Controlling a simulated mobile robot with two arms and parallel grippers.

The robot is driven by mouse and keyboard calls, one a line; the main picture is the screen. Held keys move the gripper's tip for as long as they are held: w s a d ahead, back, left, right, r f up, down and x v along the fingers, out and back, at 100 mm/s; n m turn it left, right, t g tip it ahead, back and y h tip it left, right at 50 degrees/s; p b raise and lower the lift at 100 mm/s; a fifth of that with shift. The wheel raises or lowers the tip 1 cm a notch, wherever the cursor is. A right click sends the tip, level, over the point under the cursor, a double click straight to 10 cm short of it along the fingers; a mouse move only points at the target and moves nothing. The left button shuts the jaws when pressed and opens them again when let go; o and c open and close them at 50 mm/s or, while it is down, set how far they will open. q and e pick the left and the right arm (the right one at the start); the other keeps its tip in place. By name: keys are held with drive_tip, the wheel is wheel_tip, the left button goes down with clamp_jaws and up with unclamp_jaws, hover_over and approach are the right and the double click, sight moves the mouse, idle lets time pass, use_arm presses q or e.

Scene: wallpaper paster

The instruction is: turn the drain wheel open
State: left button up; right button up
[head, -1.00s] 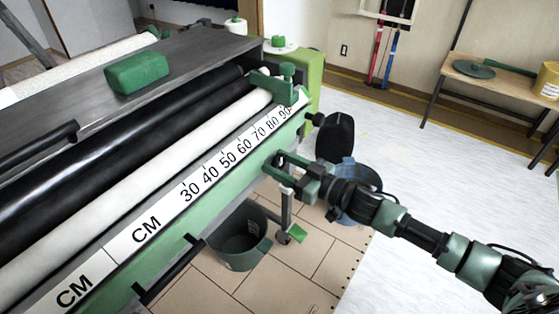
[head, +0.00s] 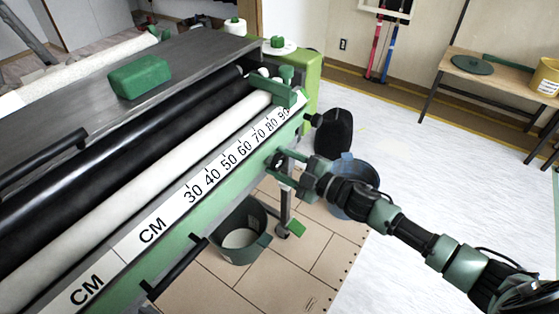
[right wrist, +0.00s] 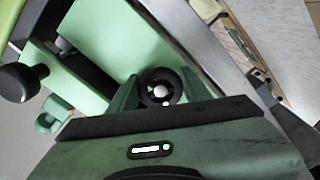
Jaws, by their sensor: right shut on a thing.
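The drain wheel (right wrist: 160,88) is a small black ring with a pale hub, on the green front of the pasting machine. In the right wrist view it sits between the two green fingers of my right gripper (right wrist: 157,92). The gripper is shut on it. In the head view my right gripper (head: 279,168) is at the machine's front, below the centimetre scale, and mostly hides the wheel. A dark green bucket (head: 220,236) stands on the floor below, with a pale patch inside. My left gripper is not in view.
The machine has a black roller (head: 130,150), a white roller and a green block (head: 139,76) on top. A black container (head: 334,133) and a blue bucket (head: 352,204) stand right of my gripper. A wooden table (head: 500,76) is at the back right.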

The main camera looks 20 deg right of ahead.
drive_tip(key=n, duration=0.4)
drive_tip(key=shift+n, duration=1.1)
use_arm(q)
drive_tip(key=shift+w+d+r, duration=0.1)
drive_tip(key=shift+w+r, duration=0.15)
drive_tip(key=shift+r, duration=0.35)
use_arm(e)
drive_tip(key=shift+r+n, duration=0.1)
drive_tip(key=shift+n, duration=0.2)
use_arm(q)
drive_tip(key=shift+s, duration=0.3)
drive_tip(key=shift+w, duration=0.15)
use_arm(e)
drive_tip(key=o, duration=1.3)
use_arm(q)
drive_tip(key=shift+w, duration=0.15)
use_arm(e)
drive_tip(key=shift+o, duration=0.3)
